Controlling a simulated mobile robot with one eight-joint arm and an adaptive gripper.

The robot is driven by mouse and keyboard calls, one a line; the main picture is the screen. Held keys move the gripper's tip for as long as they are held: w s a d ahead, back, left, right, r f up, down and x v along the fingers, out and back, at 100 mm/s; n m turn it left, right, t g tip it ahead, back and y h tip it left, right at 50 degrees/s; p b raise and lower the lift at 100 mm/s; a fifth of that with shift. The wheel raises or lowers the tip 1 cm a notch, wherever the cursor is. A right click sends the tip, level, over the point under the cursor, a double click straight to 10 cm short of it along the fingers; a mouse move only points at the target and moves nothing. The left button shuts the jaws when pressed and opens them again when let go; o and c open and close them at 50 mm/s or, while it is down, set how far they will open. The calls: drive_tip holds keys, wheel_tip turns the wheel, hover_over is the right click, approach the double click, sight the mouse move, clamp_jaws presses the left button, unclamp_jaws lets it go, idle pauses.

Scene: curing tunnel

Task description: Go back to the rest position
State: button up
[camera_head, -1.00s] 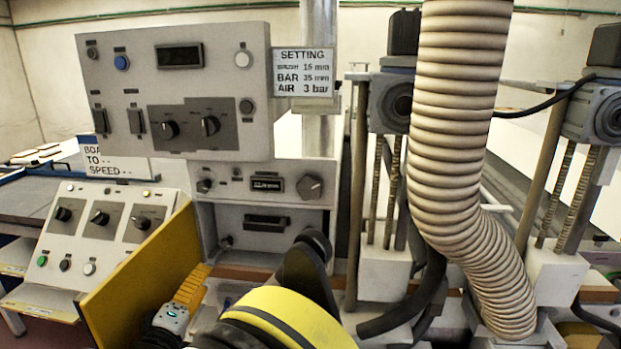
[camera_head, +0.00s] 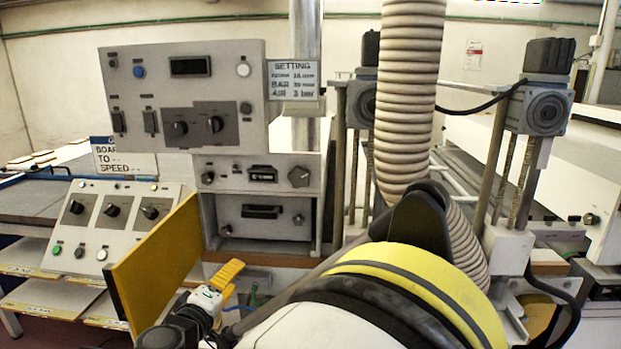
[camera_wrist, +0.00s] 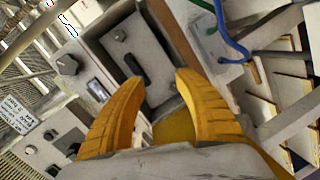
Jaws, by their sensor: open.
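My gripper (camera_wrist: 158,110) has two yellow ribbed fingers spread apart, with nothing between them in the wrist view. Beyond them is the lower control box with its dark handle (camera_wrist: 122,60). In the head view my gripper (camera_head: 228,277) is low, left of centre, at the right edge of the yellow panel (camera_head: 155,268) and in front of the grey control boxes. My arm's yellow and black link fills the bottom centre and right.
A control cabinet (camera_head: 240,125) with knobs and a setting sign (camera_head: 294,80) stands ahead. A sloped button console (camera_head: 112,222) is at the left. A ribbed hose (camera_head: 411,95) hangs right of centre, partly hidden by my arm. A motor unit (camera_head: 541,108) stands at the right.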

drive_tip(key=s+d+r+m+g, duration=0.1)
drive_tip(key=s+d+m+g, duration=0.2)
drive_tip(key=d, duration=1.1)
drive_tip(key=s+d+r+m+g, duration=0.1)
drive_tip(key=s+d+m+g, duration=0.15)
drive_tip(key=d, duration=1.05)
drive_tip(key=s+d+f+m+g+y, duration=0.1)
drive_tip(key=s+d+f+m, duration=0.1)
drive_tip(key=s+d, duration=0.3)
drive_tip(key=s+d+f+m+g+y, duration=0.1)
drive_tip(key=s+d+m, duration=0.3)
drive_tip(key=s, duration=0.9)
drive_tip(key=shift+s+d+f+g+y, duration=0.4)
drive_tip(key=shift+g+y, duration=0.1)
drive_tip(key=shift+g, duration=0.05)
